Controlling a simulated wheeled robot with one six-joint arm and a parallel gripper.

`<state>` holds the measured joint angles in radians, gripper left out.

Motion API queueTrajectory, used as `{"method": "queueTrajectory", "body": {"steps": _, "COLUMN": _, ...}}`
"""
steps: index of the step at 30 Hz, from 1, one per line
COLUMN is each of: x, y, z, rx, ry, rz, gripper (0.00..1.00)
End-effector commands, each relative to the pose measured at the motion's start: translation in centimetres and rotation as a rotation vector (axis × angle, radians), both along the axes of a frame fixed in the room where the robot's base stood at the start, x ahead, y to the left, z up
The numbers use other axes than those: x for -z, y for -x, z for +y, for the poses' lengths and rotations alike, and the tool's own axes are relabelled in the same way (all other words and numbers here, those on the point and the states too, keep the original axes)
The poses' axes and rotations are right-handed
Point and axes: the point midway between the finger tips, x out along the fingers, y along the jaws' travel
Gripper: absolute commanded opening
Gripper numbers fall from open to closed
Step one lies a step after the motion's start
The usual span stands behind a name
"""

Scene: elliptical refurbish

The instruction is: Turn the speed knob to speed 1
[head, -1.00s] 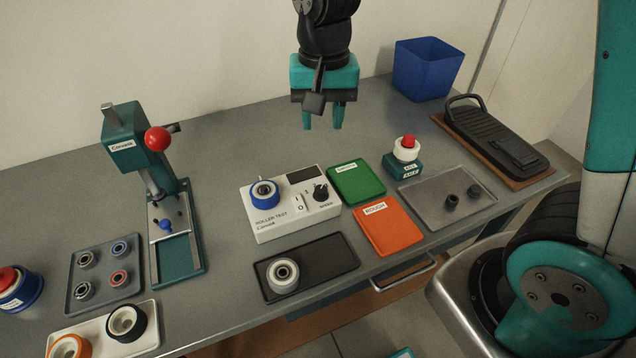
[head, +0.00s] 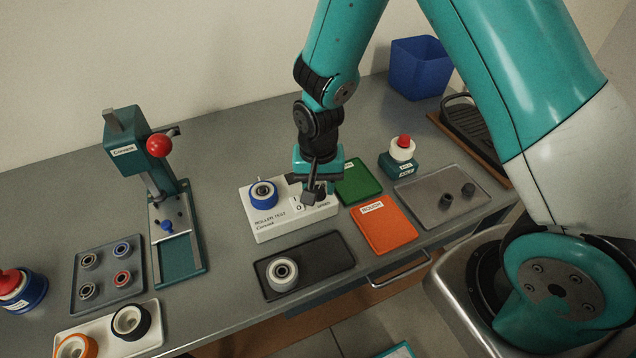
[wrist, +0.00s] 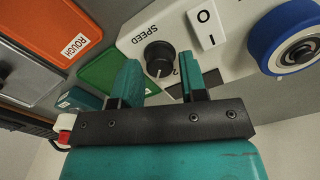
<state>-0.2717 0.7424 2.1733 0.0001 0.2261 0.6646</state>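The white roller test box (head: 280,223) stands on the bench, with a blue-rimmed roller (head: 262,194) on its left. The black speed knob (wrist: 159,58) shows in the wrist view beside the SPEED label; its white pointer line points toward my gripper, near a partly hidden "2". A white rocker switch (wrist: 206,28) marked O and I sits next to it.
Beside the box lie a green tray (head: 358,180) and an orange ROUGH tray (head: 384,222). A dark tray with a white roller (head: 282,272) lies in front. The teal press (head: 165,200) with a red ball handle stands left. A red button (head: 403,143) stands at the back right.

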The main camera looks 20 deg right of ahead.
Motion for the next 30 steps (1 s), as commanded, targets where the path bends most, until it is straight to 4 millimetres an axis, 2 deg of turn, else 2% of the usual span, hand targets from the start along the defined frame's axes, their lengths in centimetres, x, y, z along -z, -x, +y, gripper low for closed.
{"method": "queueTrajectory", "body": {"steps": 11, "x": 0.61, "y": 0.00, "z": 0.00, "rx": 0.000, "ry": -0.001, "rz": -0.001, "gripper": 0.39}}
{"method": "queueTrajectory", "body": {"steps": 15, "x": 0.60, "y": 0.01, "z": 0.00, "rx": 0.000, "ry": -0.001, "rz": 0.000, "gripper": 0.07}}
{"method": "queueTrajectory", "body": {"steps": 16, "x": 0.60, "y": 0.01, "z": 0.00, "rx": 0.000, "ry": 0.000, "rz": 0.000, "gripper": 0.05}}
{"method": "queueTrajectory", "body": {"steps": 25, "x": 0.59, "y": 0.01, "z": 0.00, "rx": -0.032, "ry": 0.000, "rz": 0.000, "gripper": 0.05}}
{"method": "queueTrajectory", "body": {"steps": 30, "x": 0.61, "y": 0.01, "z": 0.00, "rx": -0.112, "ry": 0.000, "rz": 0.000, "gripper": 0.05}}
